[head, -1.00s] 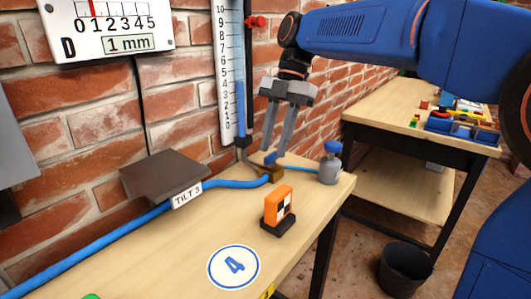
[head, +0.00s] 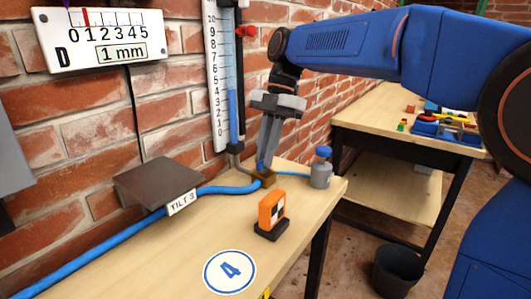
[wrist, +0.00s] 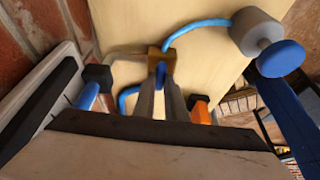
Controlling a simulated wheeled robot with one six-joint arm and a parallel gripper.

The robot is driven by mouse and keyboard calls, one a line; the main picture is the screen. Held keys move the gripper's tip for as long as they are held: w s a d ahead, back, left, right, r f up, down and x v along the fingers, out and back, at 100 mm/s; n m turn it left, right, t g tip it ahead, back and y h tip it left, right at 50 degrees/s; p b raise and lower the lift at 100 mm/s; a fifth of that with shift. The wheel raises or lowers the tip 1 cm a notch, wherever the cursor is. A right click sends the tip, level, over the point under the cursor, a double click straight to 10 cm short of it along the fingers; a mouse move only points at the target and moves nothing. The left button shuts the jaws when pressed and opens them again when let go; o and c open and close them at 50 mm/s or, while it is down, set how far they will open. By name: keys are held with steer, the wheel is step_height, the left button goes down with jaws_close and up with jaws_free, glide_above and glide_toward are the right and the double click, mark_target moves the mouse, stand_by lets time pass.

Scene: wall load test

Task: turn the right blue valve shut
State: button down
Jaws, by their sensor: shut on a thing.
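A small brass valve (head: 264,179) with a blue handle (head: 261,165) sits on the wooden bench near the wall. Blue hose runs into it from the left. My gripper (head: 266,163) points down and is shut on the blue handle, hiding most of it. In the wrist view, the brass valve (wrist: 160,58) lies just beyond the fingertips, with the blue handle (wrist: 160,75) between the two fingers (wrist: 161,80). The exact angle of the handle is hard to tell.
A grey bottle with a blue cap (head: 321,168) stands right of the valve. An orange marker block (head: 271,211) stands in front. A scaled gauge (head: 216,75) with a red valve (head: 245,31) is on the brick wall. A dark tilt plate (head: 158,182) is at left.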

steer(key=m+t+y, duration=0.1)
steer(key=m, duration=0.3)
steer(key=shift+s+d, duration=0.1)
steer(key=shift+s, duration=0.05)
steer(key=m+t, duration=0.1)
steer(key=m, duration=0.1)
steer(key=m+t, duration=0.1)
steer(key=m, duration=0.1)
steer(key=shift+s+m+y, duration=0.15)
steer(key=shift+m+y, duration=0.15)
steer(key=shift+y, duration=0.1)
steer(key=m+t, duration=0.1)
steer(key=m, duration=0.3)
steer(key=shift+s+t, duration=0.15)
steer(key=shift+t, duration=0.25)
steer(key=shift+m+t+h, duration=0.25)
steer(key=shift+m+t, duration=0.15)
steer(key=shift+m, duration=0.85)
steer(key=shift+m+t+h, duration=0.25)
steer(key=shift+m+t, duration=0.15)
steer(key=shift+m, duration=0.85)
steer(key=c, duration=1.8)
jaws_free()
steer(key=shift+s, duration=0.1)
